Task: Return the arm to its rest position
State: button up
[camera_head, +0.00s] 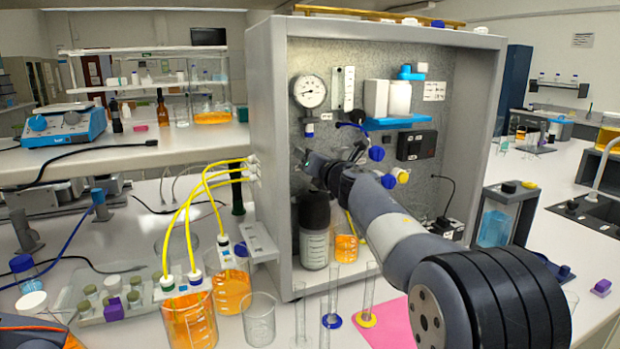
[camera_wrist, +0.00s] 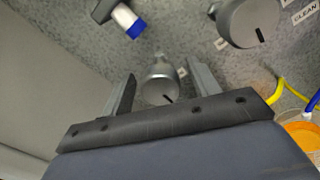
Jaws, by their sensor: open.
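My gripper (camera_head: 318,163) is inside the grey cabinet, in front of its speckled back panel, with my arm reaching in from the lower right. In the wrist view my gripper (camera_wrist: 163,82) is open. A small grey knob (camera_wrist: 160,88) with a dark mark shows between the two fingers. The fingers stand on either side of it, and I cannot tell whether they touch it. In the head view my gripper and wrist hide this knob. A larger grey knob (camera_wrist: 248,20) is on the panel to the upper right.
The cabinet's left wall (camera_head: 268,150) stands close to my gripper. A pressure gauge (camera_head: 309,91) and a blue shelf with white bottles (camera_head: 399,98) are above. A dark-topped bottle (camera_head: 314,245) and an orange beaker (camera_head: 346,247) stand below. Glass tubes (camera_head: 369,290) stand in front of the cabinet.

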dwell(0.4)
jog(key=b+v, duration=0.3)
jog(key=v, duration=0.7)
jog(key=p+x, duration=0.3)
jog(key=x, duration=0.7)
jog(key=shift+w+a, duration=0.1)
jog(key=shift+w, duration=0.1)
jog(key=m, duration=0.2)
jog(key=m+p, duration=0.1)
jog(key=m, duration=0.1)
jog(key=shift+s+r, duration=0.1)
jog(key=shift+s, duration=0.1)
jog(key=m+p, duration=0.2)
jog(key=m, duration=0.4)
jog(key=m+p, duration=0.1)
jog(key=m, duration=0.4)
jog(key=shift+m+p, duration=0.3)
jog(key=shift+p, duration=0.05)
jog(key=m, duration=0.2)
jog(key=m+p, duration=0.1)
jog(key=m, duration=0.1)
jog(key=shift+f, duration=0.25)
jog(key=shift+d, duration=0.2)
